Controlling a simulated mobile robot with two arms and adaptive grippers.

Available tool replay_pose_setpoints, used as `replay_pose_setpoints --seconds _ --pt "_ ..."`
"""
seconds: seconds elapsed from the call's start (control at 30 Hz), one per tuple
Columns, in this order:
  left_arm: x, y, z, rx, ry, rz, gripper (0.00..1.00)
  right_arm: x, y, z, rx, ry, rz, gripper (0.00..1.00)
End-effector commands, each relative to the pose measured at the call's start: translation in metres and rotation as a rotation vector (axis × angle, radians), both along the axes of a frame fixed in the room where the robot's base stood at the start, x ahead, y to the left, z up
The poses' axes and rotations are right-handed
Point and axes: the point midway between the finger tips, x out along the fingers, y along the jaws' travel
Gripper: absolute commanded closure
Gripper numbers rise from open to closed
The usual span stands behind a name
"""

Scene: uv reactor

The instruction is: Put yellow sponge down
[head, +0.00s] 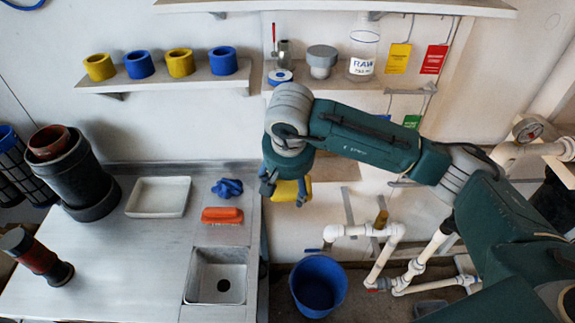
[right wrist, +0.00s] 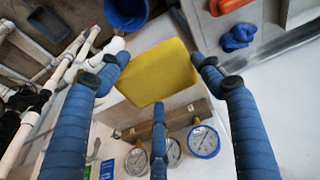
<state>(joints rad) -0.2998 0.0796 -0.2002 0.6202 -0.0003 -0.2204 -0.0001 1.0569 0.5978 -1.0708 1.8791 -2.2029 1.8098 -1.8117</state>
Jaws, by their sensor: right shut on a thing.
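The yellow sponge (head: 287,191) hangs in my right gripper (head: 285,188), to the right of the counter's edge in the head view. In the right wrist view the sponge (right wrist: 158,72) sits between the blue fingers of the gripper (right wrist: 160,75), which are shut on it. It is held in the air. My left gripper does not show in either view.
The counter (head: 130,255) holds a white tray (head: 158,197), a blue crumpled cloth (head: 227,188), an orange brush (head: 222,216) and a sink (head: 217,275). Dark cylinders stand at its left. A blue bucket (head: 318,286) stands on the floor beside white pipes (head: 380,260).

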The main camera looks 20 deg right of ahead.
Motion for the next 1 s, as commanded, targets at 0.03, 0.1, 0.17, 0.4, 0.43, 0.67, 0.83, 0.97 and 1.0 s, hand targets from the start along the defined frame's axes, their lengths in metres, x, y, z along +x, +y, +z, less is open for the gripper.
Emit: replay_pose_setpoints --seconds 0.03,0.1,0.17,0.4,0.43,0.67,0.83,0.97,1.0 --pt "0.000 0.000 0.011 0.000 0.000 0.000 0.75 0.011 -0.004 0.004 0.000 0.004 -0.004 0.52" --pt "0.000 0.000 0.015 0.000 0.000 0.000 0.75 0.025 -0.007 0.004 0.001 0.003 -0.003 0.52" --pt "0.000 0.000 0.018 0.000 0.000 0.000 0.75 0.034 -0.009 0.003 0.001 0.002 -0.002 0.52" --pt "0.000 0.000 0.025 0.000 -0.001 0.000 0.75 0.054 -0.014 0.002 0.001 0.001 -0.001 0.52" --pt "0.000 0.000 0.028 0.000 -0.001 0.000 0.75 0.058 -0.016 0.003 0.002 0.002 -0.001 0.52" --pt "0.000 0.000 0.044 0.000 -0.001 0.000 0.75 0.060 -0.017 -0.027 0.000 0.003 0.002 0.52" --pt "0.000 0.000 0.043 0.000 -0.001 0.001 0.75 0.061 -0.017 -0.032 0.000 -0.001 0.002 0.52" --pt "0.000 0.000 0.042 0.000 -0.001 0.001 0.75 0.061 -0.017 -0.032 0.000 0.000 0.002 0.52" --pt "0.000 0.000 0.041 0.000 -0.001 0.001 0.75 0.061 -0.017 -0.033 0.000 0.000 0.002 0.52"
